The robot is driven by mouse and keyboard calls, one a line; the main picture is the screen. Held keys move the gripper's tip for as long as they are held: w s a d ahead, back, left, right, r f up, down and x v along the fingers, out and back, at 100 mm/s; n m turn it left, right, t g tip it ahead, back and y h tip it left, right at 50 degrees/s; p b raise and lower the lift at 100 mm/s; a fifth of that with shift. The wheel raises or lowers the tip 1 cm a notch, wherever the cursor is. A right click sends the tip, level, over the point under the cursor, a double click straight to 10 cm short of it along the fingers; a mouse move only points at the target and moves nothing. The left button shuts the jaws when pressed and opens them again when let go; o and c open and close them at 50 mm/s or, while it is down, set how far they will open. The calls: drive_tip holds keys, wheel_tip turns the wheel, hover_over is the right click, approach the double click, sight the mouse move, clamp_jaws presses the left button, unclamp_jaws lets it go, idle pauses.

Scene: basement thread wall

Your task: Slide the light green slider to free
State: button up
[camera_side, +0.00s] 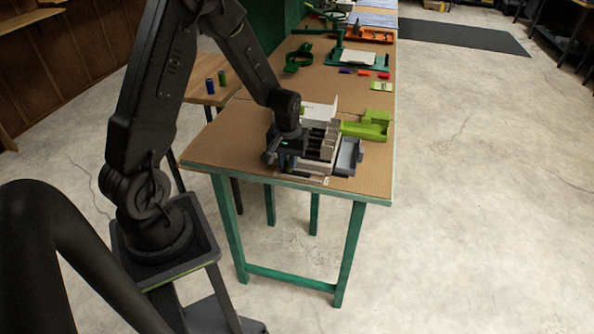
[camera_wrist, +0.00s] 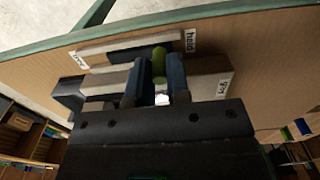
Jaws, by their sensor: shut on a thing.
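The light green slider (camera_wrist: 159,62) shows in the wrist view as a small rounded knob on a pale grey block (camera_wrist: 125,44) with a dark slot. My gripper (camera_wrist: 155,78) is shut on the knob, one finger on each side of it. A "held" label (camera_wrist: 190,40) sits at the block's right end, close to the knob. Another small label (camera_wrist: 79,59) at the left end is too small to read surely. In the side view my gripper (camera_side: 284,150) is low at the fixture (camera_side: 322,150), and the slider is hidden there.
A second pale block with a label (camera_wrist: 224,87) lies just behind the fingers. In the side view a bright green box (camera_side: 366,127) and a grey tray (camera_side: 349,158) stand right of the fixture. The table's near edge is close. Bare cardboard (camera_side: 222,142) lies to the left.

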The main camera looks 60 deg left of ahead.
sight(299, 173)
drive_tip(key=shift+w+d, duration=1.05)
drive_tip(key=shift+w, duration=0.05)
drive_tip(key=o, duration=0.7)
drive_tip(key=shift+o, duration=0.3)
drive_tip(key=shift+r, duration=0.1)
drive_tip(key=shift+r, duration=2.9)
wheel_tip(299, 173, up, 4)
